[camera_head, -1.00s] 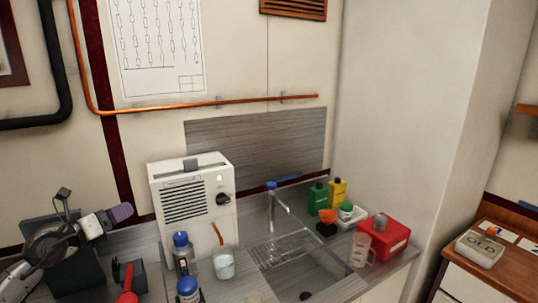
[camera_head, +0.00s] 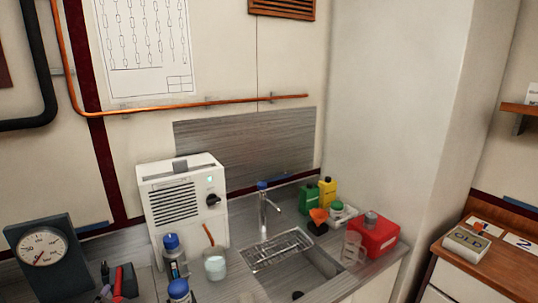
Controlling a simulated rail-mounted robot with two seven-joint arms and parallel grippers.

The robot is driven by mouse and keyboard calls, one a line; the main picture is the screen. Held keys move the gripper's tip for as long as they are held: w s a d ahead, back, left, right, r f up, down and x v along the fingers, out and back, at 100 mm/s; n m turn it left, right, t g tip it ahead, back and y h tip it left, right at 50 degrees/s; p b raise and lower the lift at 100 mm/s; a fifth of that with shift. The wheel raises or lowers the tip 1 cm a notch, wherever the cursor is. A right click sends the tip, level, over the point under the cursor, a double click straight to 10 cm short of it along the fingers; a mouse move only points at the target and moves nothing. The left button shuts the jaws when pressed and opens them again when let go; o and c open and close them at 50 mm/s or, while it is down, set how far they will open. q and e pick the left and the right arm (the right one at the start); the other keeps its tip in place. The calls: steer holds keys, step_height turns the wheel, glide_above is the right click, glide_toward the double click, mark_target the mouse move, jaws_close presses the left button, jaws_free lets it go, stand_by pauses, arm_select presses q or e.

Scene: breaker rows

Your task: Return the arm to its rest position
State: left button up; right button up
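Neither of my grippers shows in the head view now, and no arm is clearly visible. Their state and position are hidden from this view. A dial gauge (camera_head: 41,249) in a dark blue-grey case stands on the counter at the far left, with nothing in front of its face.
A white machine (camera_head: 182,205) stands on the grey counter. Blue-capped bottles (camera_head: 174,256), a cup (camera_head: 214,264) and a red-handled item (camera_head: 118,282) are in front.

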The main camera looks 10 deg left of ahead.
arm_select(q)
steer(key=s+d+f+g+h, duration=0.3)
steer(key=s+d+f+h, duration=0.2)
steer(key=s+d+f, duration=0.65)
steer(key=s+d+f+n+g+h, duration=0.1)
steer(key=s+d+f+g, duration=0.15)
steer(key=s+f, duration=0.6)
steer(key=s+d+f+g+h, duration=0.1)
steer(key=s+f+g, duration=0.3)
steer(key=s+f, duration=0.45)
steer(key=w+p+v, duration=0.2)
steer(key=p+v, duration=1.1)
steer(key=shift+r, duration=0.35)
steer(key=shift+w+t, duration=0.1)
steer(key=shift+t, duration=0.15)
